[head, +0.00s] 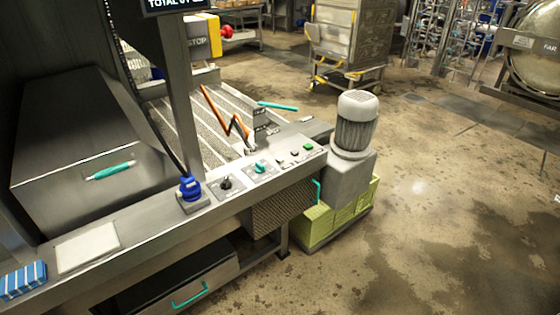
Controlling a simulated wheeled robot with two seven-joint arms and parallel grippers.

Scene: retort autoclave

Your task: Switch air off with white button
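A small white button (294,153) sits on the sloping metal control panel (262,172) near the middle of the head view. It is in a row with a green button (308,147) on its right and a small dark button (281,161) on its left. Further left on the panel are a teal knob (261,167) and a black rotary switch (225,184). The labels are too small to read. Neither of my grippers is in view.
A blue knob (190,187) stands left of the switches, by a metal post. A grey motor (356,122) stands at the panel's right end. A white plate (87,247) and a blue striped box (23,281) lie on the ledge. The floor at right is open.

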